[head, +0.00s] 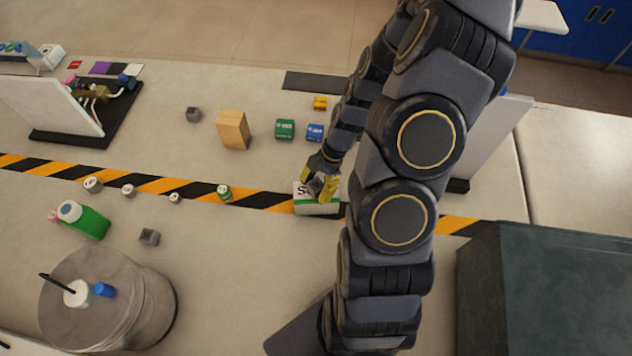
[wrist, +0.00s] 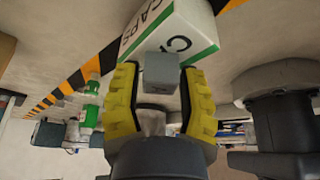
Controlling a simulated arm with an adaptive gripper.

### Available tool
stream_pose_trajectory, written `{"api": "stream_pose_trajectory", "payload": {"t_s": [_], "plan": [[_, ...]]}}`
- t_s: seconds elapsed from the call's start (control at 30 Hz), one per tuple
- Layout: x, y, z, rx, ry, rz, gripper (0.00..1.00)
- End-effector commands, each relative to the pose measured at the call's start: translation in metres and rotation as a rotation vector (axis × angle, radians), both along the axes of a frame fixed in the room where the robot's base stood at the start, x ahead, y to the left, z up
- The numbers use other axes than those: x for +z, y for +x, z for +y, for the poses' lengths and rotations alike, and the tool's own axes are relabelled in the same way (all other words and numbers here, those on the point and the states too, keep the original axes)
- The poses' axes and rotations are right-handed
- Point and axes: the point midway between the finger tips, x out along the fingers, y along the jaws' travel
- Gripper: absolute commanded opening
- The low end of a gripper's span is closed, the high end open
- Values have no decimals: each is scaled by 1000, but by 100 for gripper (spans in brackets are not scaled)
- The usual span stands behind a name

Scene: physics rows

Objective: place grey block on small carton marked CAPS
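The small white carton marked CAPS (head: 318,208) has a green band and stands on the table at the striped tape. It is also at the top of the wrist view (wrist: 178,28). The grey block (wrist: 160,73) is a plain cube between my yellow fingertips, in front of the carton's lettered face. Whether the block touches the carton is hard to tell. The fingers mostly hide the block in the head view.
A wooden block (head: 232,130), a green box (head: 285,129) and a blue box (head: 315,132) stand behind. A green-capped piece (head: 224,192) is left of the carton. A dark bin (head: 545,290) fills the right front.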

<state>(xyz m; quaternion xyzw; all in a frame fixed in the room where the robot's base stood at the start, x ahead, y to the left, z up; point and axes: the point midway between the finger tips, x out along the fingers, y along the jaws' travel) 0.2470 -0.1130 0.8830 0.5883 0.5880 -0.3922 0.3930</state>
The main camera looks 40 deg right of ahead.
Motion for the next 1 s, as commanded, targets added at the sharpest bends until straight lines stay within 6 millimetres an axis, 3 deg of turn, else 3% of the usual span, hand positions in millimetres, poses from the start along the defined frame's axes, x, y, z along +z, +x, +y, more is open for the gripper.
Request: {"api": "stream_pose_trajectory", "payload": {"t_s": [0.47,1.0], "plan": [[9,1,-3,-2,-3,-6,51],[103,1,-42,0,-3,-5,51]]}}
